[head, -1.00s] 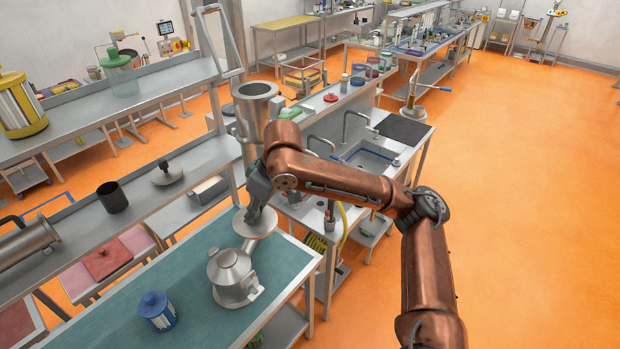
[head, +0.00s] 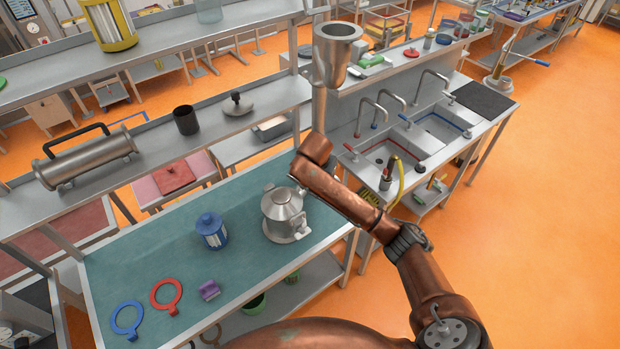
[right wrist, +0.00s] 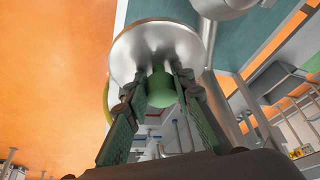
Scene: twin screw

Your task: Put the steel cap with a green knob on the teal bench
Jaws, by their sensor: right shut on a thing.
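The right wrist view shows the steel cap (right wrist: 150,45), a shiny round disc with a green knob (right wrist: 161,90). My right gripper (right wrist: 160,82) is shut on the green knob, with a finger on each side. The teal bench (head: 130,262) fills the lower left of the head view; part of it (right wrist: 243,40) shows beyond the cap in the wrist view. In the head view my copper right arm reaches to the bench's right end and hides the gripper and cap. I cannot tell how high the cap is. My left gripper is not in view.
A steel pot (head: 284,212) stands near the bench's right end, with a blue canister (head: 211,232) to its left. A red ring (head: 166,296), a blue ring (head: 127,318) and a purple piece (head: 209,290) lie in front. The bench's left-middle surface is clear.

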